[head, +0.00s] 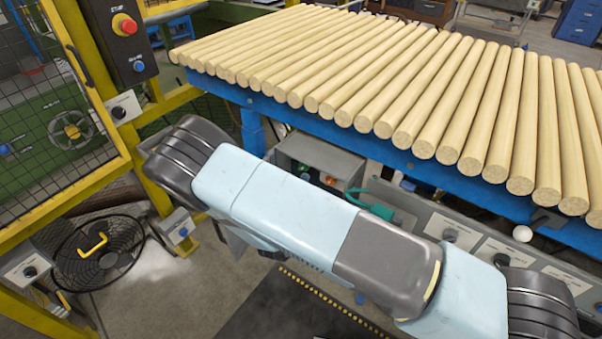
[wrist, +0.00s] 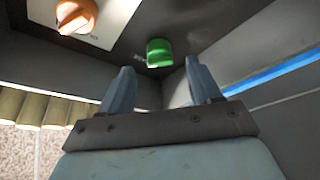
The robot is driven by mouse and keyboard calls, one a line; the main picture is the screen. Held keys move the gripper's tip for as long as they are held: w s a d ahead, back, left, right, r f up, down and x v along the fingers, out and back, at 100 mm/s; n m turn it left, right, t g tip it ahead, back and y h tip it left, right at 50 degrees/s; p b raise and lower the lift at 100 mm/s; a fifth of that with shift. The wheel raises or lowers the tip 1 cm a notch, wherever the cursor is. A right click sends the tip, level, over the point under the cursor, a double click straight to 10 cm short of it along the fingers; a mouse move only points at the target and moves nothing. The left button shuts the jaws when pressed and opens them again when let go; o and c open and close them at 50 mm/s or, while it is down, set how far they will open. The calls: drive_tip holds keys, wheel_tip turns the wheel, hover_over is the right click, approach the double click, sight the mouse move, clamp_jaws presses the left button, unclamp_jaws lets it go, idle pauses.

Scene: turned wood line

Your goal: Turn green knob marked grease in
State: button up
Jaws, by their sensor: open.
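The green knob (wrist: 159,52) is in the wrist view, at the upper middle, on the dark face of a panel. Small lettering sits to its left, too blurred to read. My gripper (wrist: 158,68) is open, its two grey fingers pointing up at the panel. In the picture the knob appears between the fingertips; I cannot tell how much depth separates them. Nothing is held. In the head view my arm crosses the middle, the gripper is not seen, and I cannot make out the green knob.
An orange knob (wrist: 76,15) on a white plate is left of the green one. In the head view, a blue-framed table (head: 285,115) carries several turned wood rods (head: 400,70). A mesh fence (head: 55,110) and a floor fan (head: 100,258) are at left.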

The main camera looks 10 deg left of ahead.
sight(302, 170)
drive_tip(key=shift+x, duration=2.3)
drive_tip(key=shift+c, duration=0.4)
drive_tip(key=c, duration=0.9)
drive_tip(key=shift+a, duration=0.15)
drive_tip(key=shift+c, duration=0.3)
